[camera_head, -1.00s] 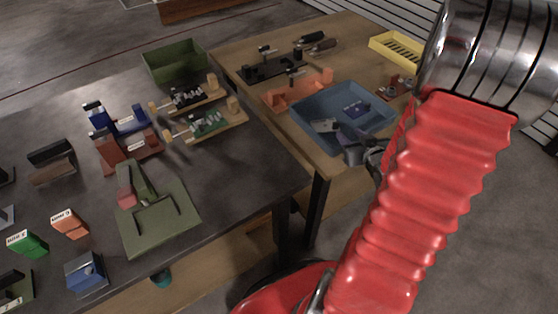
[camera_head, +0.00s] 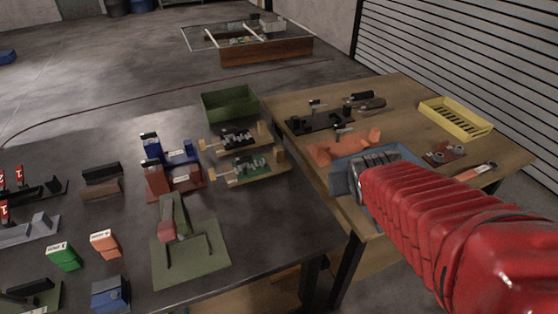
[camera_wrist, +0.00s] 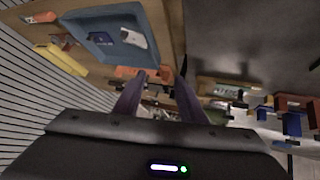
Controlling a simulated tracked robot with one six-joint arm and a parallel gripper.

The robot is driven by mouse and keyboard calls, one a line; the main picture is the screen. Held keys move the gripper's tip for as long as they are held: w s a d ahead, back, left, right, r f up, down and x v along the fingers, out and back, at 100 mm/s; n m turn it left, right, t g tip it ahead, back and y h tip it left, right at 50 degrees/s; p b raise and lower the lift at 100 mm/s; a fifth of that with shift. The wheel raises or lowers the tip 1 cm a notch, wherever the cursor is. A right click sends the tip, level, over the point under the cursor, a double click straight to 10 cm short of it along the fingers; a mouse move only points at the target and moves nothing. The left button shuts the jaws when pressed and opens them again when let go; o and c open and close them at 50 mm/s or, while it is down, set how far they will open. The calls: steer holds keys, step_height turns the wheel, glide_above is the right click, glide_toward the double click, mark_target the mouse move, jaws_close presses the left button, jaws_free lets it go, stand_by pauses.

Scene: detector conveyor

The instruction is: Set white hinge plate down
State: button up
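A small white plate (camera_wrist: 132,36), which looks like the white hinge plate, lies in the blue bin (camera_wrist: 90,27) in the wrist view, beside a dark blue piece (camera_wrist: 101,38). My gripper (camera_wrist: 160,77) is open, its two fingers apart with nothing between them, and it is clear of the plate. In the head view my red arm covers most of the blue bin (camera_head: 405,150) and hides the plate. The fingertips cannot be made out there.
The bin stands on the wooden table, with an orange fixture (camera_head: 342,146) beside it, a yellow slotted tray (camera_head: 455,118) at the right and black fixtures (camera_head: 320,118) behind. The dark table (camera_head: 300,215) at the left holds a green bin (camera_head: 231,104) and several fixtures.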

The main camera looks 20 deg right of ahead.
steer(key=s+a+r+n+g+y, duration=0.1)
steer(key=s+a+r+g+y, duration=0.1)
steer(key=s+a, duration=0.9)
steer(key=a+r+y, duration=0.1)
steer(key=a+r, duration=0.1)
steer(key=a, duration=0.2)
steer(key=shift+s+a+r+n+y, duration=0.2)
steer(key=shift+s+a+n+y, duration=0.1)
steer(key=shift+s+a+n, duration=0.1)
